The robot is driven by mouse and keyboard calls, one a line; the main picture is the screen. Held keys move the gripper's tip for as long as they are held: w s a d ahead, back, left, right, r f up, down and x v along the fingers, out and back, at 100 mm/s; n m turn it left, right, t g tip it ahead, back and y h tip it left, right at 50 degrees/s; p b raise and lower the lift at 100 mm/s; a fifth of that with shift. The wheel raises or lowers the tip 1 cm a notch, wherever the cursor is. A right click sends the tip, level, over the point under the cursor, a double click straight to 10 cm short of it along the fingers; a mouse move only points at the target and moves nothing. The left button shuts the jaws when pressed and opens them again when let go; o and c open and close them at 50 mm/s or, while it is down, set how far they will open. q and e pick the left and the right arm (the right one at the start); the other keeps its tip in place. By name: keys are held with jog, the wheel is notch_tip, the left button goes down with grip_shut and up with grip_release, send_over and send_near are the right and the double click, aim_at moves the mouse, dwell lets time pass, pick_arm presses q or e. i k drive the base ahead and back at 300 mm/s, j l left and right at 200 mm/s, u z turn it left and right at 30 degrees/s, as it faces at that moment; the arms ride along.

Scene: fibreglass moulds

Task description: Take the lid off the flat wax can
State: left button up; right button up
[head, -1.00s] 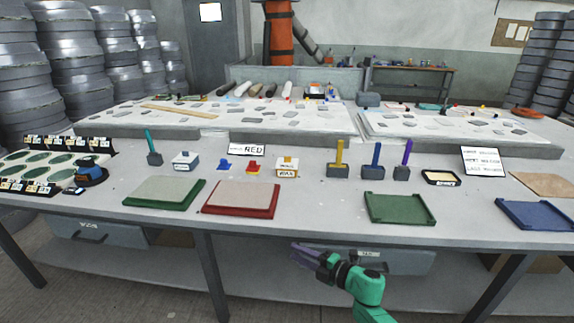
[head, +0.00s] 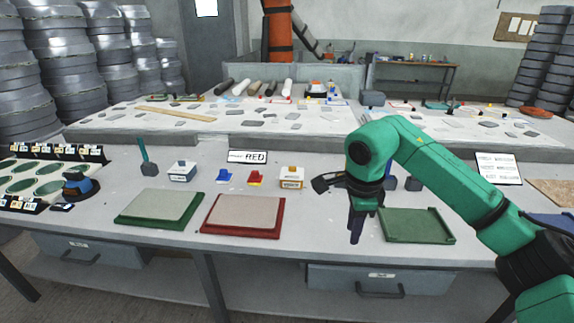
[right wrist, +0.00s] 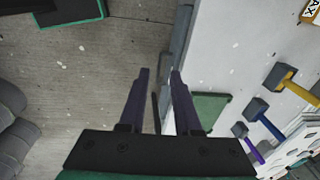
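A small boxy white can (head: 291,178) with a yellowish top piece stands on the table, behind and right of the red-framed board. Its label reads WAX in the right wrist view, where its corner (right wrist: 312,11) shows at the top right edge. My right gripper (head: 355,238) hangs fingers down near the table's front edge, right of and nearer than the can, apart from it. In the right wrist view its two fingers (right wrist: 160,75) are spread with nothing between them. My left gripper is not in view.
A green tray (head: 418,226) lies right of my gripper. Red (head: 241,216) and green (head: 160,209) framed boards lie left. A similar white can (head: 181,173) stands further left. Mallets with yellow (right wrist: 280,76) and other handles stand behind the tray, mostly hidden by my arm in the head view.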

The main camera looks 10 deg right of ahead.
aim_at(292, 173)
jog(key=i+j, duration=0.1)
jog(key=i, duration=0.45)
jog(key=i+j, duration=0.15)
jog(key=i, duration=0.35)
jog(key=i+j, duration=0.1)
jog(key=i, duration=0.45)
